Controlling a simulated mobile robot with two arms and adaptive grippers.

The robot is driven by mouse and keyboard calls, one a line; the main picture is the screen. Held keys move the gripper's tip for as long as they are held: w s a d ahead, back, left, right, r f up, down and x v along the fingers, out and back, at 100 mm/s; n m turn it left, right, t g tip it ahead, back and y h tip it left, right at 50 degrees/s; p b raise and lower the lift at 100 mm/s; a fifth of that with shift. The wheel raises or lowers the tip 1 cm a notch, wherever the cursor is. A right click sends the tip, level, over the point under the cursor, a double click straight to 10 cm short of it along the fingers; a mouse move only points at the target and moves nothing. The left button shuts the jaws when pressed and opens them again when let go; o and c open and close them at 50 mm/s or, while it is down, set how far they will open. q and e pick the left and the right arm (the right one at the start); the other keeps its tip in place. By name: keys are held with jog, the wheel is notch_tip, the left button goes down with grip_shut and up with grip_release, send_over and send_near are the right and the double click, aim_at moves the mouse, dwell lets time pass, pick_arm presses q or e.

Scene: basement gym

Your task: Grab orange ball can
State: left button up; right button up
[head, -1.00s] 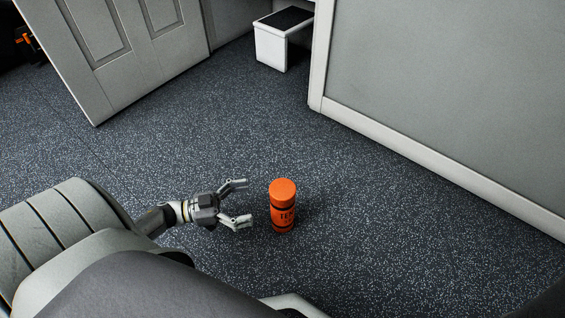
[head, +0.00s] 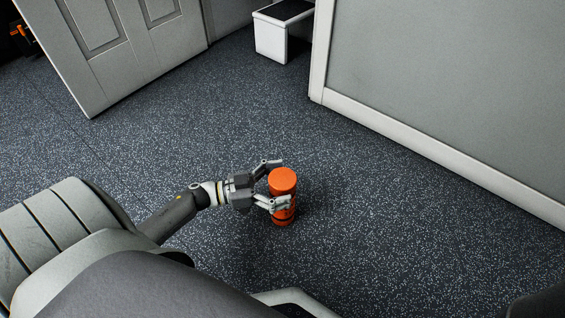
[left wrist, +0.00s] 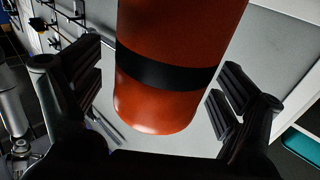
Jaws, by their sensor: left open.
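The orange ball can (head: 283,181) stands upright on the dark speckled floor, with black bands around it. My left gripper (head: 278,182) is open, with one finger on the far side of the can and one on the near side. The near finger hides part of the can's front. In the left wrist view the can (left wrist: 170,70) fills the middle, between the two open fingers (left wrist: 165,95), with a gap visible on each side. My right gripper is not in view.
A grey wall with a white baseboard (head: 430,153) runs along the right. A white panelled door (head: 125,50) stands at the back left, and a white step stool (head: 270,40) with a dark top at the back. The floor around the can is clear.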

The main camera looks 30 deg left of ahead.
pick_arm(q)
jog(key=shift+w+d, duration=0.1)
jog(key=shift+w, duration=0.05)
jog(key=c, duration=1.6)
jog(key=shift+r, duration=0.2)
